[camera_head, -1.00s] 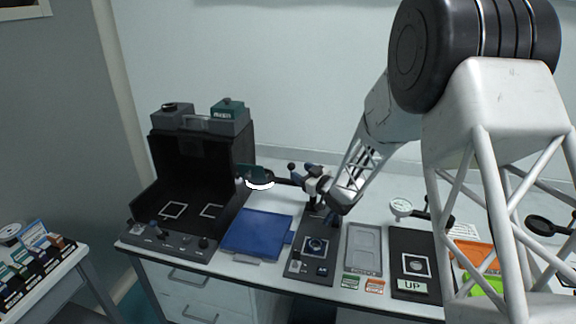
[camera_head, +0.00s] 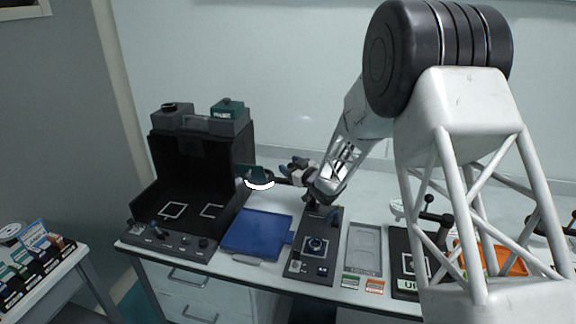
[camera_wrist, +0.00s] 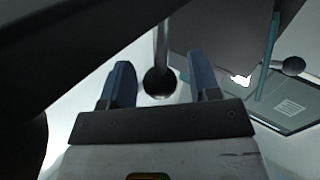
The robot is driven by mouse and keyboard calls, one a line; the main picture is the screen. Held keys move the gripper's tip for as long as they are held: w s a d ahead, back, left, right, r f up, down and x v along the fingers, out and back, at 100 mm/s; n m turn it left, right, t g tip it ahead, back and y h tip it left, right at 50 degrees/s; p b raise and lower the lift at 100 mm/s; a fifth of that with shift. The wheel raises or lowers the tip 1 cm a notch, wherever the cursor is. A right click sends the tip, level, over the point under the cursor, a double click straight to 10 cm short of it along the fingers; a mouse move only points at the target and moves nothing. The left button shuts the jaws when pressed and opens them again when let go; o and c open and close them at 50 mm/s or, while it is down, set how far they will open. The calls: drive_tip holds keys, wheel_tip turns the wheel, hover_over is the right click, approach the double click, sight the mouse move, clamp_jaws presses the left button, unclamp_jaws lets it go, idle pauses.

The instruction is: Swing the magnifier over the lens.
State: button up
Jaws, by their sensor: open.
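The magnifier (camera_head: 258,178) has a teal head with a white glowing ring. It hangs at the left end of a dark arm, off to the left above the blue mat and black box. Its post stands at the back of a dark base plate, partly hidden by my wrist. The lens (camera_head: 316,246) sits in a white-outlined square on that plate, with nothing over it. My gripper (camera_head: 300,167) is at the magnifier's arm near the post. In the wrist view its blue fingers (camera_wrist: 160,80) are apart, with a dark ball knob (camera_wrist: 158,84) on a grey rod showing between them; contact cannot be told.
A black open box (camera_head: 190,165) stands at the left, beside a blue mat (camera_head: 256,234). A grey tray (camera_head: 363,247) lies right of the lens plate. Another dark plate (camera_head: 400,245) with its own stand is farther right, partly behind my arm.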

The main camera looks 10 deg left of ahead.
drive_tip(key=shift+w+a, duration=0.35)
drive_tip(key=shift+a, duration=0.25)
clamp_jaws()
